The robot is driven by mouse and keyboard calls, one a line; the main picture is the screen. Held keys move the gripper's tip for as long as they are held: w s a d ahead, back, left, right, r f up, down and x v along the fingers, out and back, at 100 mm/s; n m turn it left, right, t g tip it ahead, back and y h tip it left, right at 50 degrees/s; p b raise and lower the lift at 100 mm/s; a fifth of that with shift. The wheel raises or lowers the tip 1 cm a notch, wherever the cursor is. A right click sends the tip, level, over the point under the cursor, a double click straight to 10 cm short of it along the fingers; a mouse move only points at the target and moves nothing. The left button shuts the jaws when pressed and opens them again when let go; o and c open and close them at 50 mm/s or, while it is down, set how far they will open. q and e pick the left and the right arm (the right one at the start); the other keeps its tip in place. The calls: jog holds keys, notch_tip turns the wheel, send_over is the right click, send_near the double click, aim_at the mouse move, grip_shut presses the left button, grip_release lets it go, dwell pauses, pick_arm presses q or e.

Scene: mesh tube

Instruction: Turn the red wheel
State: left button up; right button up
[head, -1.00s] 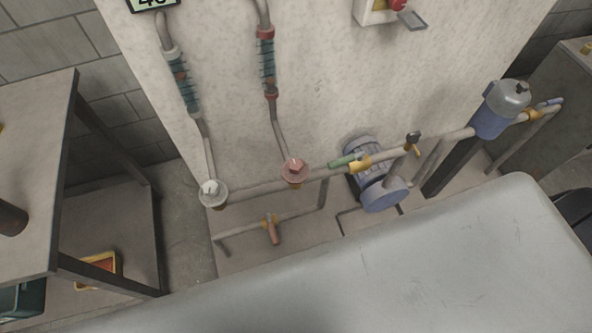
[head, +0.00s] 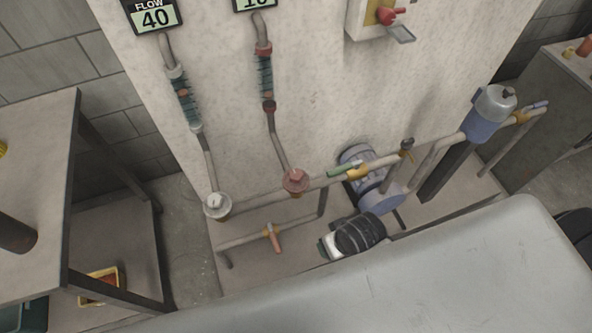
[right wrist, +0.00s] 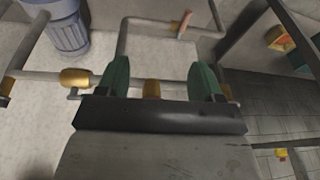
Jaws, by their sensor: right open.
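The red wheel (head: 295,180) is a small round handwheel on the horizontal pipe, below the right flow tube. A white wheel (head: 217,204) sits to its left, below the left flow tube. My right gripper (head: 324,246) is below and right of the red wheel, apart from it. In the right wrist view its two green fingers (right wrist: 162,82) stand wide apart with nothing held between them. I cannot make out the red wheel in that view. My left gripper is not in view.
A lower pipe with an orange-handled valve (head: 273,237) runs below the wheels. A green-handled valve (head: 343,168) and a blue motor (head: 378,190) are to the right. A display (head: 154,17) reads FLOW 40. A table (head: 38,165) stands at the left.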

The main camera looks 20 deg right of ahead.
jog(key=w+a+r+y, duration=0.2)
jog(key=w+a+r, duration=0.25)
jog(key=r, duration=0.25)
jog(key=m+g+h, duration=0.3)
jog(key=m, duration=0.7)
send_near(296, 174)
notch_tip(296, 174, down, 9)
jog(key=shift+f, duration=0.2)
jog(key=shift+c, duration=0.3)
jog(key=c, duration=0.9)
jog(key=shift+n, duration=0.3)
